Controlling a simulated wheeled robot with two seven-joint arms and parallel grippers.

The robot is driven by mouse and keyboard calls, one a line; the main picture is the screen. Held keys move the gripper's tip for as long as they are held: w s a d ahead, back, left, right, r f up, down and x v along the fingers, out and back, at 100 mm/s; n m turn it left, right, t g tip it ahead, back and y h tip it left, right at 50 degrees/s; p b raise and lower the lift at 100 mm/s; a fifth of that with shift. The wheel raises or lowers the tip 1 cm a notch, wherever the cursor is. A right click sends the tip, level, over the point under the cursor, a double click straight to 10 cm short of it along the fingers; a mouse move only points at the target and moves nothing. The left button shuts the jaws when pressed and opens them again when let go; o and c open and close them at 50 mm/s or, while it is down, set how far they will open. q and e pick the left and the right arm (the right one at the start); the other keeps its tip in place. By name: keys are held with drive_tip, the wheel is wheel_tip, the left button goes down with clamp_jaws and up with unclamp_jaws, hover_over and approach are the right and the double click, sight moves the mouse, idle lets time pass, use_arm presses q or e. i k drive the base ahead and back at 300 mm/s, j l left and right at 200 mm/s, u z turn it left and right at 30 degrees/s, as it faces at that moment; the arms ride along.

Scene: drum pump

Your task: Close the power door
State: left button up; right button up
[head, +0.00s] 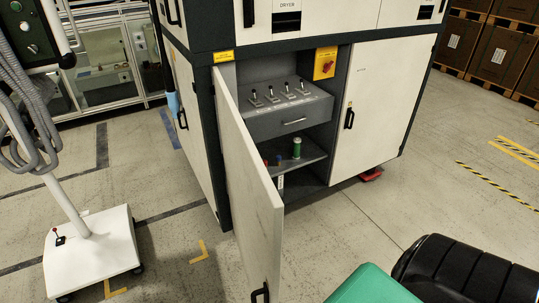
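The power door, a tall white door (248,180), stands wide open on the left side of the cabinet opening and swings out towards me. Its black handle (260,292) is at the lower free edge, near the bottom of the picture. The open compartment (310,160) behind it shows a grey panel with several switches (280,95), a drawer, and a shelf holding a green cylinder (296,147) and small red and blue items. The door hides part of the compartment's left side. Neither of my grippers shows in the head view.
A shut white door (375,110) is right of the opening. A white wheeled stand (95,250) with grey hoses is at left. A teal and a black ribbed object (465,275) fill the lower right; I cannot tell what they are. Floor between is clear.

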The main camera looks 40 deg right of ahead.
sight(257, 208)
drive_tip(key=i+j+z, duration=0.1)
drive_tip(key=i+z, duration=0.15)
drive_tip(key=z, duration=0.25)
drive_tip(key=i+j+z, duration=0.15)
drive_tip(key=z, duration=0.3)
drive_tip(key=i+j+z, duration=0.2)
drive_tip(key=z, duration=0.3)
